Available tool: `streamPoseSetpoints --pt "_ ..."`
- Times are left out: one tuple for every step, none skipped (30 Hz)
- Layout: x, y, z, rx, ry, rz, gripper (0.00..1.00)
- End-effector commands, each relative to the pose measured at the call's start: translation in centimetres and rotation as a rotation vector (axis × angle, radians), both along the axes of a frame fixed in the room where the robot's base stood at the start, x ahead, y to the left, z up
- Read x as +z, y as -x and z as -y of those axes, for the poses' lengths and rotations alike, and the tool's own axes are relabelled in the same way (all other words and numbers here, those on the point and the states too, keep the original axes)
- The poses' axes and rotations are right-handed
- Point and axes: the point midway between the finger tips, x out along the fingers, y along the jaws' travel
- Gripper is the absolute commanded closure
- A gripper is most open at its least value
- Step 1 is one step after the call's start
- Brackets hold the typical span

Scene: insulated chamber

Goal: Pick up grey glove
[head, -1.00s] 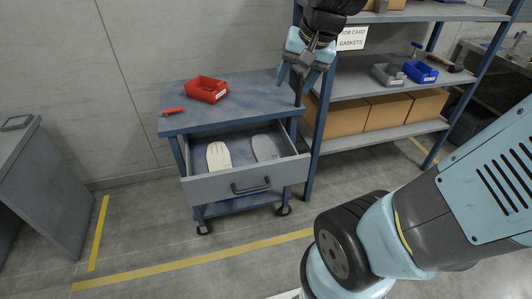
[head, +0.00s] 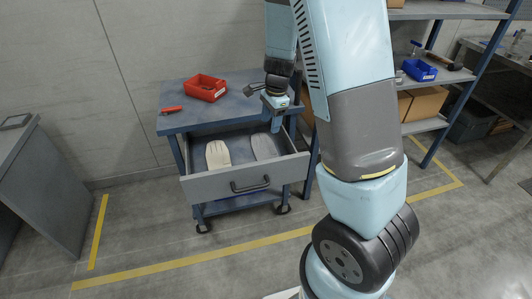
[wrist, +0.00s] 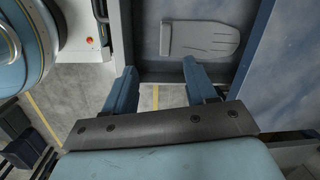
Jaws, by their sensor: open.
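The grey glove (head: 265,147) lies flat in the right part of the open drawer (head: 228,185). In the wrist view the grey glove (wrist: 203,39) lies on the drawer floor, beyond my fingertips. A white glove (head: 217,154) lies to its left in the head view. My gripper (head: 276,124) is above the drawer's right part, apart from the grey glove. In the wrist view my gripper (wrist: 158,72) shows two blue fingers spread apart with nothing between them.
The drawer belongs to a blue wheeled cart with a red bin (head: 206,88) and a red-handled tool (head: 171,110) on top. Shelving with a blue bin (head: 420,71) stands to the right. A grey cabinet (head: 35,180) stands at left. The floor before the cart is clear.

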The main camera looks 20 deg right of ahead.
Motion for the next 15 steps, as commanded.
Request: streamPoseSetpoints --pt "-1.5 -0.4 0.1 -0.036 0.02 -0.018 0.44" --pt "-2.2 -0.6 0.3 -0.062 0.029 -0.024 0.44" --pt "-3.1 -0.9 0.4 -0.091 0.041 -0.033 0.44" --pt "-3.7 -1.0 0.5 -0.111 0.05 -0.038 0.44" --pt "-4.3 -1.2 0.7 -0.13 0.059 -0.041 0.44" --pt "-4.9 -1.4 0.9 -0.154 0.069 -0.046 0.44" --pt "-5.3 -1.6 1.0 -0.167 0.076 -0.048 0.44" --pt "-5.7 -1.6 1.0 -0.179 0.082 -0.05 0.44" --pt "-6.1 -1.7 1.1 -0.194 0.089 -0.053 0.44" --pt "-6.3 -1.8 1.2 -0.204 0.093 -0.054 0.44" --pt "-6.5 -1.9 1.3 -0.211 0.097 -0.055 0.44" --pt "-6.8 -1.9 1.3 -0.219 0.101 -0.057 0.44" --pt "-7.0 -1.9 1.4 -0.223 0.103 -0.058 0.44" --pt "-7.2 -1.9 1.4 -0.225 0.103 -0.058 0.44" --pt "-7.6 -2.0 1.4 -0.227 0.104 -0.058 0.44"
